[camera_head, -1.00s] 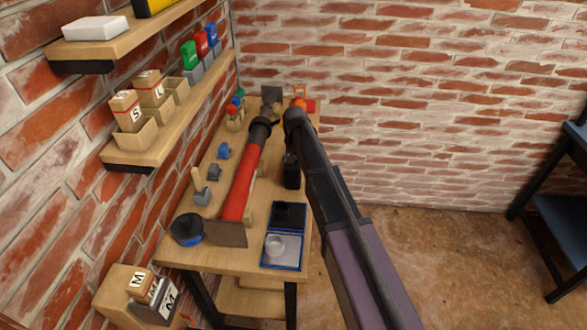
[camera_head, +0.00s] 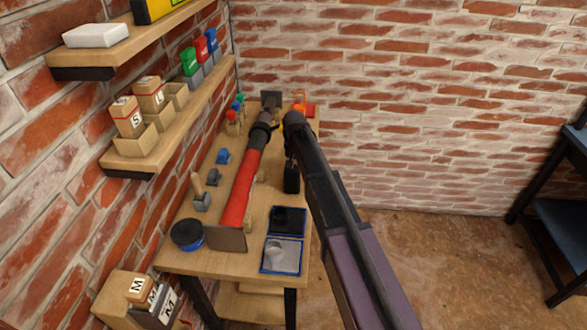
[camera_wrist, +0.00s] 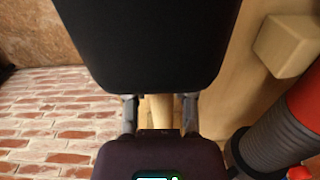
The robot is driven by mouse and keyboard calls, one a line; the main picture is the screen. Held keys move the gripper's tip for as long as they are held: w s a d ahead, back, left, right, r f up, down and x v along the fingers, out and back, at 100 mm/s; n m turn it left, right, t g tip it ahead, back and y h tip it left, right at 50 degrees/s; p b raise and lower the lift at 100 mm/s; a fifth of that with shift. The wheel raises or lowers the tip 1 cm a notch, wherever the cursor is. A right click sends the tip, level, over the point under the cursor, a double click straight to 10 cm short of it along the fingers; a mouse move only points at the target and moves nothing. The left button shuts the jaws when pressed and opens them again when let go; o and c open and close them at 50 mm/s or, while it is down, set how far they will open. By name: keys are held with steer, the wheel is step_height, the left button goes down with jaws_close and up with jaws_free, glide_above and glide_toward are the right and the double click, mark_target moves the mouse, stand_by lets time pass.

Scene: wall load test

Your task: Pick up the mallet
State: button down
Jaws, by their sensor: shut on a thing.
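The mallet shows a black head (camera_head: 291,178) over the right side of the workbench in the head view. In the wrist view the black head (camera_wrist: 150,40) fills the top middle, and its pale wooden handle (camera_wrist: 162,106) runs down from it. My gripper (camera_wrist: 160,116) has a finger on each side of this handle and is shut on it, just below the head. In the head view my arm hides most of the handle and the gripper. I cannot tell whether the head touches the bench.
A long red-and-black tool (camera_head: 242,185) lies left of the mallet, between upright plates. A blue-edged open case (camera_head: 282,256) is at the bench's (camera_head: 180,259) near end. Small blue clamps and a blue-black round thing (camera_head: 187,234) sit along the left. Brick walls and shelves border the left.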

steer(key=shift+r+p, duration=4.7)
steer(key=shift+r, duration=0.2)
steer(key=shift+s, duration=0.15)
